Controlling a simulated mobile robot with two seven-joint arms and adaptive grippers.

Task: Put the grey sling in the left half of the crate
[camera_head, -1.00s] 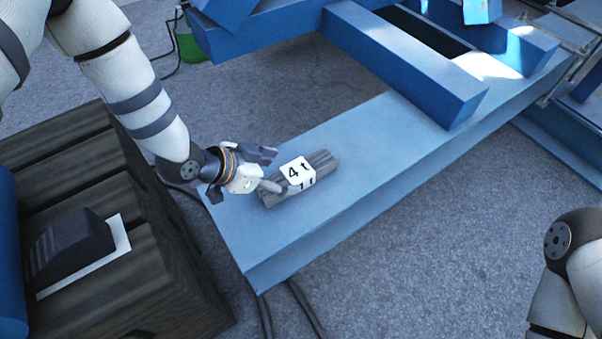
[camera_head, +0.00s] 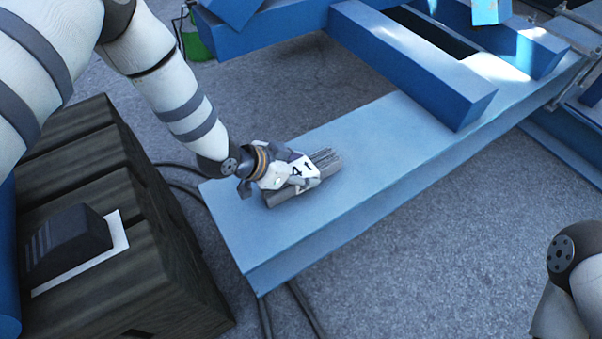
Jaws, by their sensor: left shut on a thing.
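The grey sling (camera_head: 324,160) is a folded ribbed bundle with a white "4 t" label. It lies on the light blue beam (camera_head: 385,130) near the beam's left end. My left gripper (camera_head: 297,176) is at the sling's left part, with its fingers around it, shut on it. The fingers hide part of the sling and some of the label. Whether the sling is lifted off the beam I cannot tell. My right gripper is out of view; only a part of my right arm shows at the lower right. I cannot identify the crate's two halves in this view.
A dark wooden slatted box (camera_head: 150,260) stands at the lower left, with a black wedge-shaped object (camera_head: 68,240) on a white sheet on top. Blue beams (camera_head: 410,65) cross above the light blue one. Dark cables run on the grey floor. A green container (camera_head: 196,40) stands at the back.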

